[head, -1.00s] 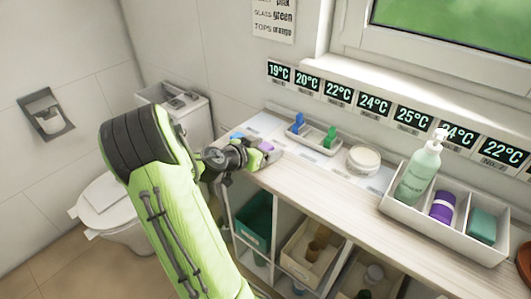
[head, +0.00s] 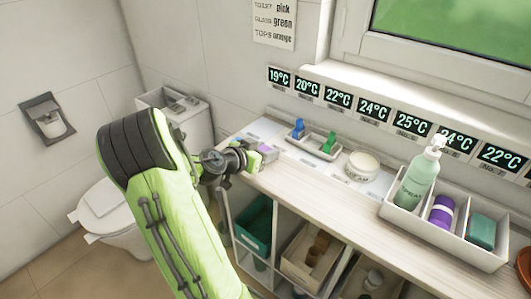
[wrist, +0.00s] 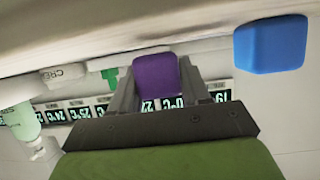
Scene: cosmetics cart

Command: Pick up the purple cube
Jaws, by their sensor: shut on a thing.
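The purple cube (wrist: 157,74) sits between the two fingers of my gripper (wrist: 160,90) in the wrist view, which looks upside down. The fingers are shut on it, one on each side. In the head view my gripper (head: 263,153) is at the left end of the counter, with a small patch of the purple cube (head: 266,148) showing. I cannot tell whether the cube is clear of the counter top.
A blue cube (wrist: 270,44) is close beside the purple one in the wrist view. The counter (head: 310,178) also bears a small tray (head: 312,146) with blue and green items, a cream jar (head: 362,166) and a box (head: 408,219) with a pump bottle (head: 418,177).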

